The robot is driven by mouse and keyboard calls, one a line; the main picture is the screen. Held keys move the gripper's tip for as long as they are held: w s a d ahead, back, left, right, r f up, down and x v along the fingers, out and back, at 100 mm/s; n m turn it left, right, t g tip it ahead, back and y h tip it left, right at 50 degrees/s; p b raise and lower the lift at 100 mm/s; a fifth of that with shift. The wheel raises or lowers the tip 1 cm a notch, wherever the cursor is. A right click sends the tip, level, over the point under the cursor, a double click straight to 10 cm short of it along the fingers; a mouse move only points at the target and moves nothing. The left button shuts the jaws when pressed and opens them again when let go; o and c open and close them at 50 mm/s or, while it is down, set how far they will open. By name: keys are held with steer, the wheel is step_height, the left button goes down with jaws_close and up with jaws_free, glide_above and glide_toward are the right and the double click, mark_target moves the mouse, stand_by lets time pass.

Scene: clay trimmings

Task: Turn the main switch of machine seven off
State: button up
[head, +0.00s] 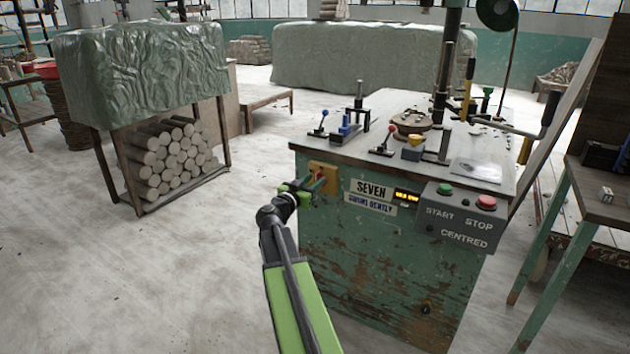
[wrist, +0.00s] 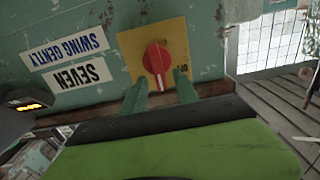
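Machine seven (head: 385,265) is a worn green cabinet with a "SEVEN" label (head: 371,190), which also shows upside down in the wrist view (wrist: 83,72). Its main switch is a red rotary knob (wrist: 157,59) on a yellow plate (wrist: 129,45); the plate also shows in the head view (head: 323,170). The knob's grip lies nearly upright in the wrist picture. Partly covered lettering shows on the plate beside it. My gripper (head: 309,188) is at the switch. In the wrist view its green fingers (wrist: 160,92) are apart, one either side of the knob's near end, with no clear contact.
A grey box (head: 462,215) with a green START button and a red STOP button is right of the labels. Levers stand on the machine's top. A wrapped block on a rack of clay rolls (head: 172,160) stands left. The floor (head: 150,280) before it is clear.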

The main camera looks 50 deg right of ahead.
steer(key=shift+w+d, duration=0.15)
steer(key=shift+d, duration=0.5)
steer(key=shift+c, duration=0.2)
jaws_close()
